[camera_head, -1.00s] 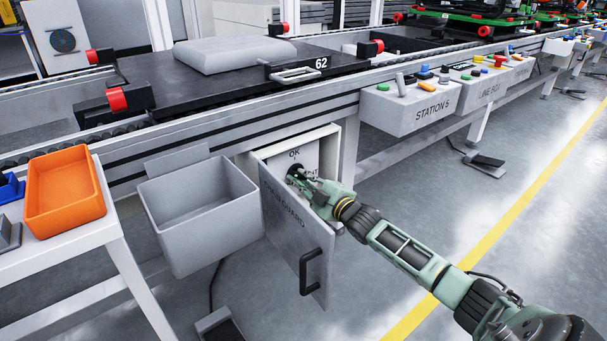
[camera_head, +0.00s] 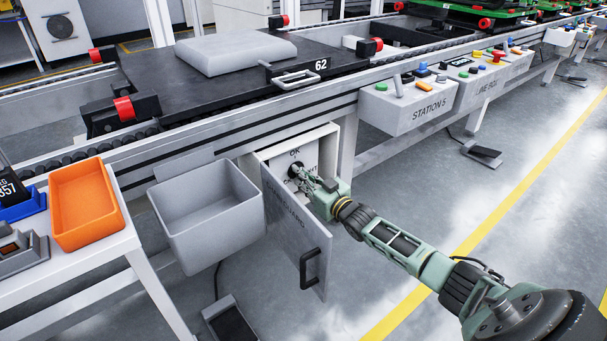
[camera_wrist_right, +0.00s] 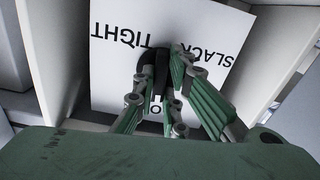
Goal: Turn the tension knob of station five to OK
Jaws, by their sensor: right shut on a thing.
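The tension knob (camera_head: 295,170) is black and sits on a white plate (camera_head: 310,153) inside an open box under the conveyor, below and left of the STATION 5 panel (camera_head: 412,110). My right gripper (camera_head: 303,176) is shut on the knob. In the right wrist view the knob (camera_wrist_right: 152,64) is between the fingers of the gripper (camera_wrist_right: 160,85), and the plate (camera_wrist_right: 115,75) reads TIGHT, SLACK and a partly covered OK. The fingers hide much of the knob, so I cannot tell which mark it points to. My left gripper is out of view.
The box's hinged door (camera_head: 285,225) hangs open beside my right gripper, with a black handle (camera_head: 310,268). A grey bin (camera_head: 205,235) hangs to its left. An orange tray (camera_head: 85,235) stands on a white table.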

